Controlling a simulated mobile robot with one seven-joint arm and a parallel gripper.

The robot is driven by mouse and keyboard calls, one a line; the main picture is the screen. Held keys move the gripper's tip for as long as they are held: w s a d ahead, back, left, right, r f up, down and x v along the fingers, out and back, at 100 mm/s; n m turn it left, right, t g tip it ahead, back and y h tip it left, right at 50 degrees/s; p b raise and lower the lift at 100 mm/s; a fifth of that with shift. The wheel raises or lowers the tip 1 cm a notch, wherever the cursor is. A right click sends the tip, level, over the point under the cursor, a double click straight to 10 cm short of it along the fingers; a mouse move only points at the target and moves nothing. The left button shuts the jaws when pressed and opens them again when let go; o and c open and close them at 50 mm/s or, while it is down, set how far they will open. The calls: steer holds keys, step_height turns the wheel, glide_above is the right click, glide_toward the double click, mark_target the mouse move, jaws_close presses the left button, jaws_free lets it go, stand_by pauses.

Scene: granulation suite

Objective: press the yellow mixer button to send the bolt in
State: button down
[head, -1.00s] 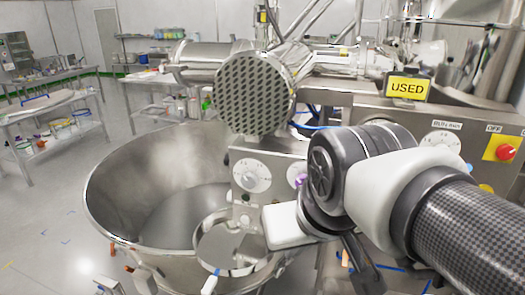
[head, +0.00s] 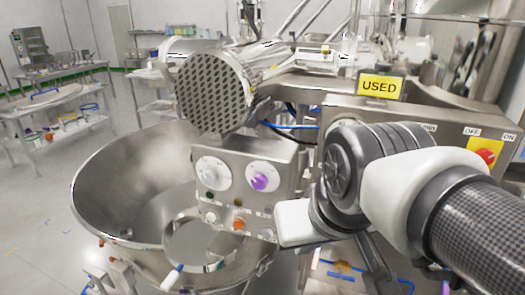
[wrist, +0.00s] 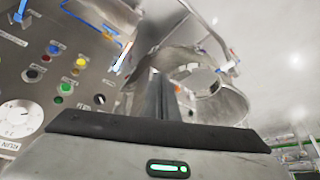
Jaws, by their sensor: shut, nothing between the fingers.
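In the wrist view a steel control panel fills the left side. A yellow button (wrist: 80,63) sits on it, with a small green one below. My gripper (wrist: 160,95) is shut and empty, its fingers seen nearly edge-on to the right of the yellow button; whether they touch anything there I cannot tell. In the head view my arm covers much of the panel, and the yellow button is not visible. The large steel mixer bowl (head: 95,190) stands open at the left. I see no bolt in these frames.
A control box (head: 220,185) with a white dial and a purple-centred dial stands at the bowl's near right. A yellow USED sign (head: 380,87) and a red switch on a yellow plate (head: 484,157) are by my arm.

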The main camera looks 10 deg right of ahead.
steer(key=w+d+f+n+g+h+b, duration=0.35)
steer(key=d+f+n+g+h, duration=0.35)
steer(key=d+f+n, duration=0.65)
steer(key=w+d+f+n+t+h+b, duration=0.3)
steer(key=w+d+f+n+t+h, duration=0.2)
steer(key=w+d+f+n+h, duration=0.2)
step_height(320, 180, down, 4)
steer(key=w+d+n, duration=0.2)
steer(key=n, duration=0.4)
steer(key=shift+w+d, duration=0.25)
steer(key=shift+d, duration=0.05)
steer(key=shift+w, duration=0.1)
steer(key=w+d, duration=0.4)
steer(key=w, duration=0.3)
steer(key=shift+w+d+b, duration=0.15)
steer(key=shift+d+b, duration=0.15)
steer(key=shift+b, duration=0.05)
steer(key=shift+w, duration=0.1)
